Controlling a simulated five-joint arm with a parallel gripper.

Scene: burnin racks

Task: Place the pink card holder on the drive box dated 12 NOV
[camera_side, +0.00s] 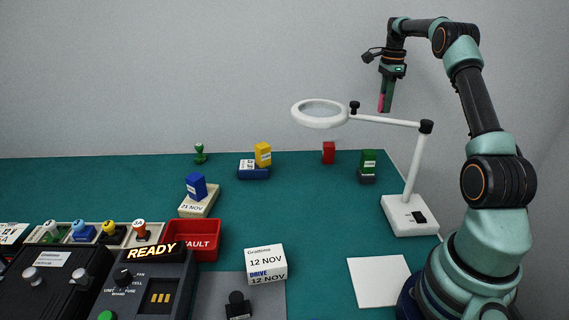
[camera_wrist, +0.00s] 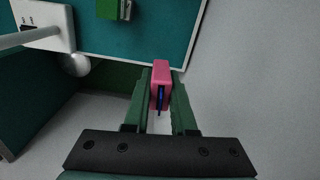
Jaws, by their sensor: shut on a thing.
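The pink card holder (camera_wrist: 160,75) is held between the fingers of my gripper (camera_wrist: 160,98) in the wrist view. In the side view my gripper (camera_side: 386,103) is high at the upper right, above the back edge of the table, with a bit of the pink holder (camera_side: 381,102) showing. The drive box dated 12 NOV (camera_side: 265,264) is a white box with blue DRIVE lettering on a grey mat at the front middle.
A white magnifier lamp (camera_side: 408,215) stands between the arm and the table's middle, its ring (camera_side: 320,113) raised. A red FAULT bin (camera_side: 194,241) and a READY console (camera_side: 150,280) are left of the box. Stacked boxes with coloured holders stand farther back. A white pad (camera_side: 378,281) lies front right.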

